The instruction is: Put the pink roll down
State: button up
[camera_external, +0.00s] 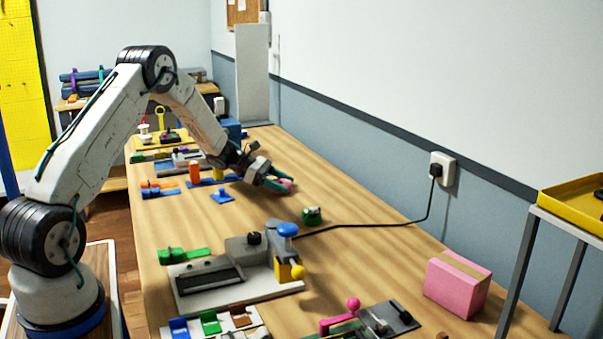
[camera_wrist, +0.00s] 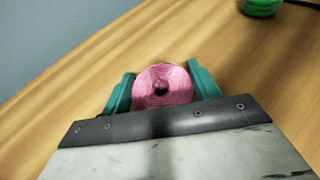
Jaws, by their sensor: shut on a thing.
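The pink roll (camera_wrist: 163,84) sits between the two teal fingers of my gripper (camera_wrist: 162,88) in the wrist view, its round end with a dark centre hole facing the camera. My gripper is shut on it. In the external view the roll (camera_external: 286,185) shows as a small pink patch at the fingertips of my gripper (camera_external: 280,180), low over the wooden table (camera_external: 350,205). I cannot tell whether the roll touches the table.
A green roll (camera_external: 312,215) stands nearby, nearer the camera. A grey machine (camera_external: 245,260) with a black cable lies on the table's near part, and a pink box (camera_external: 457,283) at right. Orange and blue parts (camera_external: 195,174) lie left of my gripper. Bare table lies towards the wall.

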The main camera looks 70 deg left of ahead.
jog(key=shift+f, duration=0.15)
jog(key=o, duration=1.2)
jog(key=shift+r, duration=0.2)
jog(key=v, duration=1.2)
